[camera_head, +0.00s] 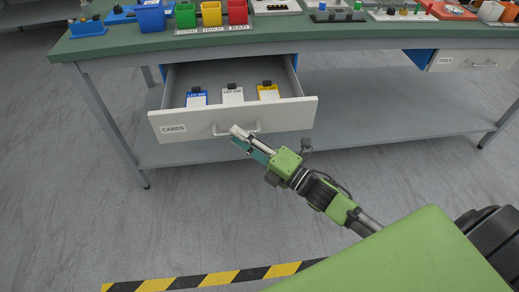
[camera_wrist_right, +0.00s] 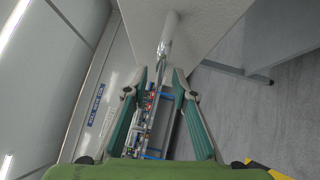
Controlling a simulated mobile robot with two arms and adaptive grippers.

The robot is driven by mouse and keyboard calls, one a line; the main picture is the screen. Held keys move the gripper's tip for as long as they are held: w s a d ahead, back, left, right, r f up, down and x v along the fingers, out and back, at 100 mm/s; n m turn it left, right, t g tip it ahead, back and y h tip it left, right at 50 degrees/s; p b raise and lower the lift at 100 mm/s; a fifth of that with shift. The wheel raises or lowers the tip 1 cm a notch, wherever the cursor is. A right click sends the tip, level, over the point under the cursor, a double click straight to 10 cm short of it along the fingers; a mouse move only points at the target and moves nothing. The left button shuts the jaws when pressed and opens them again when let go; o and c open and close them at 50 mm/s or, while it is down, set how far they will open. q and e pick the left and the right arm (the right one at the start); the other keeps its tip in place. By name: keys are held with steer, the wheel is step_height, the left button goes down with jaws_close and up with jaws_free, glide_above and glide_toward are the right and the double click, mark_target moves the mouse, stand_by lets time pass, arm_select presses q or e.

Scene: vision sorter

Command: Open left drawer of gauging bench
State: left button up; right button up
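The left drawer (camera_head: 285,117) of the gauging bench, labelled CARDS, stands pulled out. Inside lie a blue, a white and a yellow-topped card, each with a black clip. Its bar handle (camera_head: 222,130) is on the front face. My right gripper (camera_head: 240,136) is at the handle, its fingertips overlapping it in the head view. In the right wrist view, the fingers (camera_wrist_right: 160,80) are apart, with a gap between the tips, and the metal handle (camera_wrist_right: 168,38) lies just ahead between them. Contact is not clear. My left gripper is not in view.
The green bench top (camera_head: 300,30) carries blue, green, yellow and red bins and several trays. A second, closed drawer (camera_head: 470,60) is at the right. A grey lower shelf (camera_head: 370,120) spans the legs. Black-yellow tape (camera_head: 215,279) marks the floor in front.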

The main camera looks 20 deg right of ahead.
steer(key=v, duration=0.9)
steer(key=shift+s, duration=0.25)
steer(key=shift+d, duration=0.15)
